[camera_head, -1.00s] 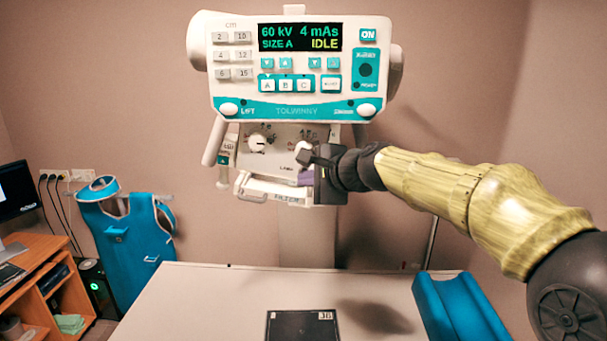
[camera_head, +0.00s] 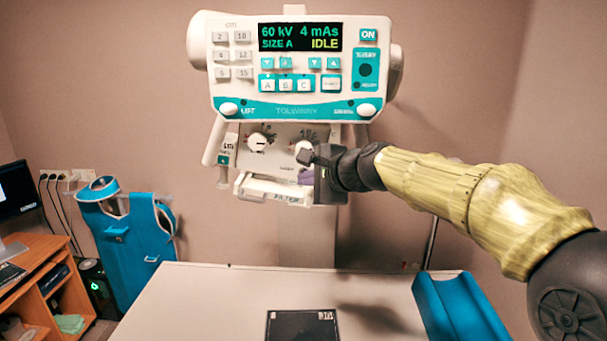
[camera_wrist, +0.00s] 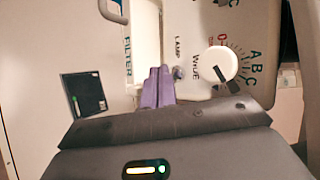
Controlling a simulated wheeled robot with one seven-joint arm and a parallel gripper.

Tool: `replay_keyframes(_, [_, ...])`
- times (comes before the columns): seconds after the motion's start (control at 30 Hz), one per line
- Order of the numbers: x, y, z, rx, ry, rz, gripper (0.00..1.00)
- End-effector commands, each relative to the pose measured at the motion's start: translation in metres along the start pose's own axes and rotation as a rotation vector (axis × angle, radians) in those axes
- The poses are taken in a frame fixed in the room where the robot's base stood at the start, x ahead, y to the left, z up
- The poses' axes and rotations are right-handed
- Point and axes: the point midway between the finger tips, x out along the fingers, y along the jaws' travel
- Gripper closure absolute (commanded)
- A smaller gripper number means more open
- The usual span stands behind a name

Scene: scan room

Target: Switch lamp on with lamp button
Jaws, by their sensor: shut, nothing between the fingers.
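The lamp button (camera_wrist: 179,73) is a small grey knob beside the printed word LAMP on the white panel (camera_wrist: 195,25) in the wrist view. My gripper (camera_wrist: 160,72) has its purple fingers together, with nothing between them. The fingertips are close to the button, just left of it in this view; I cannot tell whether they touch it. In the head view my gripper (camera_head: 306,177) is in front of the lower panel's right part, below the right dial (camera_head: 303,147). The button cannot be made out there. No clear light patch shows on the table.
The X-ray head's control box (camera_head: 240,85) hangs above my gripper, its display reading IDLE. A white dial (camera_wrist: 218,64) is right of the button. Below are a table (camera_head: 200,300), a black plate (camera_head: 300,328) and a blue cushion (camera_head: 455,305).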

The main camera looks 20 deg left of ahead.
Motion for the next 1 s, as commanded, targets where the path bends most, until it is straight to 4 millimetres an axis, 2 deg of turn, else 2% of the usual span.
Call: replay_keyframes(1.0, [0.0068,-0.0055,-0.0045,0.0,0.0,0.0,1.0])
